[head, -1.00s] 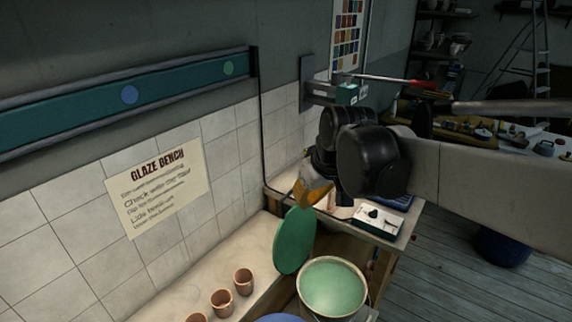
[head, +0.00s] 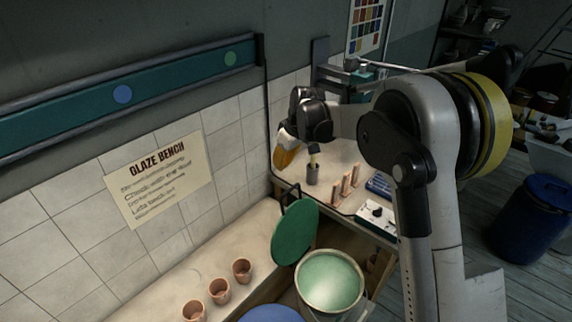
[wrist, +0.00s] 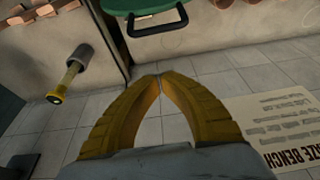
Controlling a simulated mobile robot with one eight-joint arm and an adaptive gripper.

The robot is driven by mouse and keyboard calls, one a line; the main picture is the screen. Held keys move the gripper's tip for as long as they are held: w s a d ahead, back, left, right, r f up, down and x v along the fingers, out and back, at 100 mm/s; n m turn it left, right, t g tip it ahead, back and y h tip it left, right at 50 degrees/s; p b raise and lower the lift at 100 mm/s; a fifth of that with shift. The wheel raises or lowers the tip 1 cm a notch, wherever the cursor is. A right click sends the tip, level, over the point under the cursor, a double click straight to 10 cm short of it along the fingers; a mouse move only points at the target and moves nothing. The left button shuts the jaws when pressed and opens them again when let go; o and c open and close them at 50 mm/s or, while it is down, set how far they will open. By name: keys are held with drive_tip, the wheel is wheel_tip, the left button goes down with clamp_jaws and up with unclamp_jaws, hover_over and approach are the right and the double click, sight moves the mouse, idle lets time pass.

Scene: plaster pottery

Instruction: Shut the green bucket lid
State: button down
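The green bucket lid (head: 296,232) stands open, tilted up on edge at the wall side of the bucket (head: 330,309), which holds pale green glaze. A dark handle (head: 287,194) shows at the lid's upper left edge. In the wrist view the lid (wrist: 196,14) is cut off at the top, with its dark handle (wrist: 157,20) in sight. My gripper (head: 282,163) is near the tiled wall, above and behind the lid and apart from it. In the wrist view the yellow fingers (wrist: 160,77) meet at their tips, with nothing between them.
A grey cup with a brush (head: 312,174) stands on the bench behind the lid, close to my gripper. Several terracotta cups (head: 219,291) stand at the front left. A blue lid (head: 271,315) is beside the bucket. The tiled wall (head: 228,155) bounds the left.

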drive_tip(key=x, duration=0.8)
drive_tip(key=s+d, duration=0.1)
drive_tip(key=s+d+b, duration=0.1)
drive_tip(key=d, duration=0.1)
drive_tip(key=shift+s+r, duration=0.3)
drive_tip(key=shift+s, duration=0.1)
drive_tip(key=shift+s+d, duration=0.15)
